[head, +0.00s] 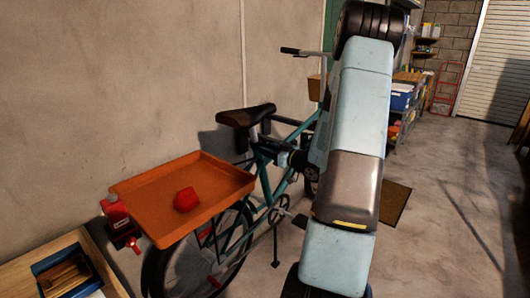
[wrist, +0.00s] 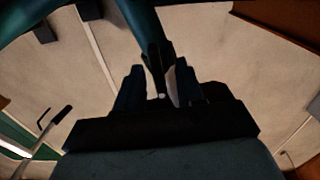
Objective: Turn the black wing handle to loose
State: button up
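The black wing handle (wrist: 154,58) shows in the wrist view as a narrow dark piece below a teal tube (wrist: 145,18). It reaches down between the two dark fingers of my gripper (wrist: 159,80). The fingers stand apart, one on each side of it, and pale wall shows in gaps beside its lower end, so the gripper looks open around it and not closed on it. In the head view the teal bicycle (head: 266,172) stands by the wall. My arm covers its front part, and I cannot make out the handle clearly there.
An orange tray (head: 150,205) holding a red lump (head: 186,199) sits over the rear wheel. A red bottle (head: 115,210) is at its left edge. A wooden bench (head: 30,272) stands at lower left. Shelves (head: 407,82) line the back. The floor at right is open.

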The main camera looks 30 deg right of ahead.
jog(key=v, duration=1.4)
jog(key=shift+w, duration=0.2)
jog(key=x, duration=1.4)
jog(key=shift+s+d, duration=0.1)
